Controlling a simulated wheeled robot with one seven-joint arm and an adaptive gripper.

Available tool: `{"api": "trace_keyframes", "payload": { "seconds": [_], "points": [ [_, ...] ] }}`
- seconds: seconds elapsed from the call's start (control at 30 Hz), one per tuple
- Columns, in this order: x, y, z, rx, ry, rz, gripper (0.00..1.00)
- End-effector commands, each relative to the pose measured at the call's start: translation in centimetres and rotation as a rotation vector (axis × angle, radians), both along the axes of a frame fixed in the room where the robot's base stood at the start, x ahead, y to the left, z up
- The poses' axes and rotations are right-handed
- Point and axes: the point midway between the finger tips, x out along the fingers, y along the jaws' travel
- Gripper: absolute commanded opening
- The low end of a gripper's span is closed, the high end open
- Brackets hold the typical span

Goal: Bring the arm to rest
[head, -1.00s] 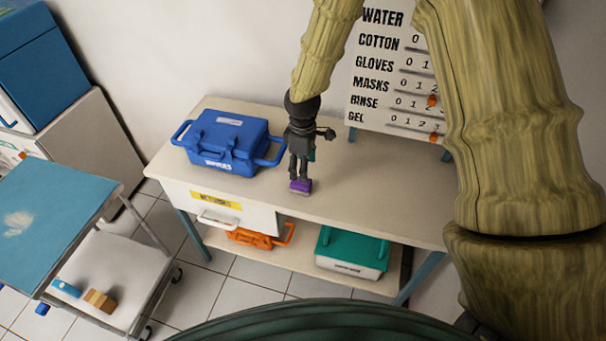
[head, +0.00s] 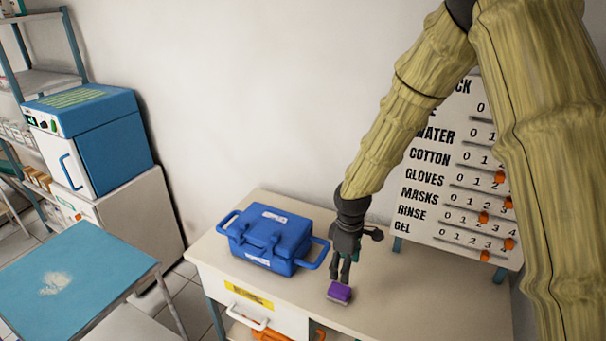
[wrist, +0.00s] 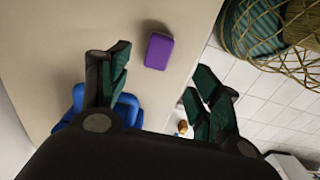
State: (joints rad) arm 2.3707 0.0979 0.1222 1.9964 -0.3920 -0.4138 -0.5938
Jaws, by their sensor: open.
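My gripper (head: 343,266) hangs from my arm above the table, pointing down. In the wrist view its two dark green fingers (wrist: 165,95) are spread apart with nothing between them. A small purple block (head: 340,292) lies on the table just below and in front of the fingers. In the wrist view the purple block (wrist: 159,51) sits beyond the fingertips, apart from them.
A blue case (head: 268,240) with side handles stands on the table (head: 420,300) left of my gripper. A counting board (head: 450,180) stands behind, near my arm. A blue-topped trolley (head: 90,285) is at left. The table's right part is clear.

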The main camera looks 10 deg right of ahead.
Motion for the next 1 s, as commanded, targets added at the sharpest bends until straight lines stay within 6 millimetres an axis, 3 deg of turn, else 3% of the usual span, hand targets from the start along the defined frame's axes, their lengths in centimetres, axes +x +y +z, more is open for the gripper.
{"api": "trace_keyframes", "payload": {
  "seconds": [0.17,0.4,0.6,0.73,1.0],
  "points": [
    [-3.3,-2.5,-1.9,0.007,0.048,-0.022,0.64],
    [-13.0,-7.8,-6.0,0.032,0.174,-0.079,0.64],
    [-19.5,-10.2,-7.9,0.051,0.250,-0.121,0.64],
    [-22.8,-10.4,-9.7,0.057,0.274,-0.174,0.64],
    [-25.1,-8.1,-14.3,0.051,0.230,-0.351,0.64]
  ]
}}
